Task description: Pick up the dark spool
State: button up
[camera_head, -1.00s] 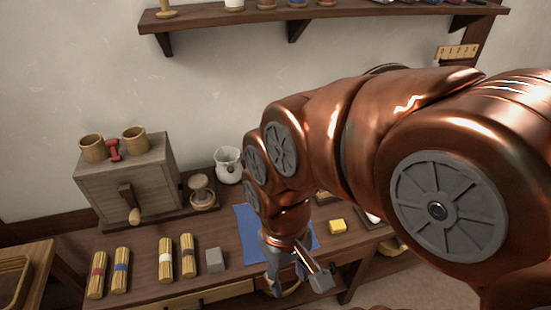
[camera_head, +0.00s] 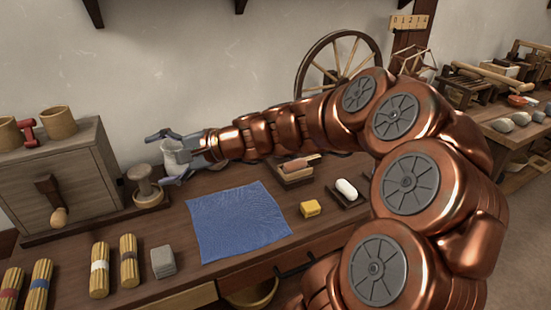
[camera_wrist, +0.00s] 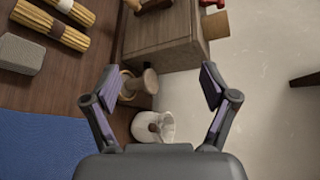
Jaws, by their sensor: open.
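No plainly dark spool stands out. A brown spool-shaped piece (camera_head: 145,185) stands upright in a round wooden dish beside the cabinet; it also shows in the wrist view (camera_wrist: 141,85), nearer the left finger. A small red spool-shaped piece (camera_head: 28,132) stands on the cabinet top between two wooden cups. My gripper (camera_head: 160,158) is open and empty, reaching left, above and beside the brown piece and in front of the white jug (camera_head: 177,157). In the wrist view, my gripper's fingers (camera_wrist: 158,80) are spread wide and touch nothing that I can see.
The wooden cabinet (camera_head: 60,185) with a crank stands at the left. A blue cloth (camera_head: 240,222), grey block (camera_head: 163,262), yellow block (camera_head: 310,208) and several straw bundles (camera_head: 129,261) lie on the bench. The white jug, close to the gripper in the wrist view (camera_wrist: 165,127), is partly hidden.

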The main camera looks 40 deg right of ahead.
jog(key=d+f+m+t+h+b, duration=0.2)
jog(key=d+f+m+h+b, duration=0.1)
jog(key=d, duration=0.9)
jog(key=d+f+m+t+h+b, duration=0.2)
jog(key=d+f+m+h+b, duration=0.2)
jog(key=d+m, duration=0.4)
jog(key=s+d+f+m+t+h+b, duration=0.1)
jog(key=d+f+m+t+h+b, duration=0.2)
jog(key=d, duration=1.4)
jog(key=shift+d+f+m+h+b, duration=0.2)
jog(key=shift+f+m+h, duration=0.3)
jog(key=shift+f+m, duration=0.25)
jog(key=shift+d+f+m+h+b, duration=0.1)
jog(key=shift+d+f+m+h, duration=0.1)
jog(key=shift+f+m+h, duration=0.4)
jog(key=shift+w+d+f+m, duration=0.1)
jog(key=shift+d+m, duration=0.15)
jog(key=shift+w+d+f+b, duration=0.15)
jog(key=shift+w+b, duration=0.1)
jog(key=shift+w, duration=0.8)
jog(key=shift+w+d+r+b, duration=0.15)
jog(key=shift+w+b, duration=0.15)
jog(key=shift+w, duration=0.7)
jog(key=shift+w+d+f+b, duration=0.15)
jog(key=shift+w+b, duration=0.1)
jog(key=shift+w, duration=0.8)
jog(key=shift+w+d, duration=0.1)
jog(key=shift+w, duration=0.5)
